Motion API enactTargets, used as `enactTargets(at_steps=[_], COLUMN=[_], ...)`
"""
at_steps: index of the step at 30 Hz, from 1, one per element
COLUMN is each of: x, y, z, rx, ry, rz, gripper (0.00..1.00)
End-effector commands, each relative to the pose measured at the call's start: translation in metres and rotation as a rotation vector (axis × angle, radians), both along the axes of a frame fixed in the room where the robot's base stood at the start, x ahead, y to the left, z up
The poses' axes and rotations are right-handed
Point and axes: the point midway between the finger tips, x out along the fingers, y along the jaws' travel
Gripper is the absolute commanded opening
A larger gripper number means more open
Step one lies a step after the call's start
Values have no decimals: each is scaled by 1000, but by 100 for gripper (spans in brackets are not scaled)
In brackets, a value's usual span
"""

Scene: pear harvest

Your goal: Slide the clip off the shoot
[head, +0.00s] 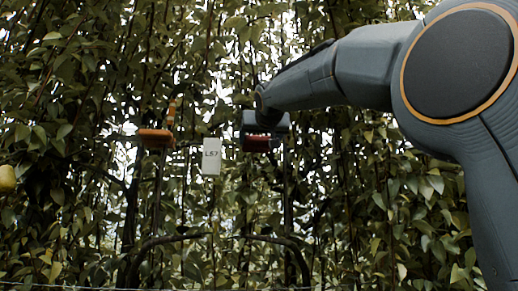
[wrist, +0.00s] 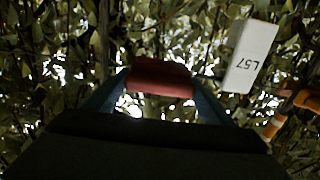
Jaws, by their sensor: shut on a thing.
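A dark red clip (head: 256,144) is between the fingers of my gripper (head: 264,131), near the middle of the head view. In the wrist view the red clip (wrist: 160,78) lies crosswise between the two fingertips (wrist: 160,90), and my gripper is shut on it. A dark upright shoot (head: 287,185) rises just right of and below the clip in the head view. Whether the clip is around this shoot or apart from it, I cannot tell; gripper and leaves hide the spot.
A white tag marked L57 (head: 211,157) hangs left of my gripper. Further left an orange clip-like piece (head: 155,138) sits at another upright stem. A yellow pear (head: 7,179) is at the far left edge. Dense leaves fill the background, and a curved dark branch (head: 265,238) runs below.

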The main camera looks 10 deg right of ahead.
Motion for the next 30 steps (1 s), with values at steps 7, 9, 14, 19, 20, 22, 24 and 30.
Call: enactTargets(at_steps=[7, 9, 14, 19, 20, 22, 24, 30], x=[1, 1, 1, 1, 1, 1, 1, -12], y=[-4, -4, -4, -4, -5, -6, -6, -4], z=[0, 0, 0, 0, 0, 0, 0, 0], rx=[0, 1, 1, 1, 1, 1, 1, 2], ry=[0, 0, 0, 0, 0, 0, 0, -3], rz=[-20, -20, -19, -19, -20, -21, -22, -21], gripper=[36, 36, 82, 95, 95, 95, 95, 95])
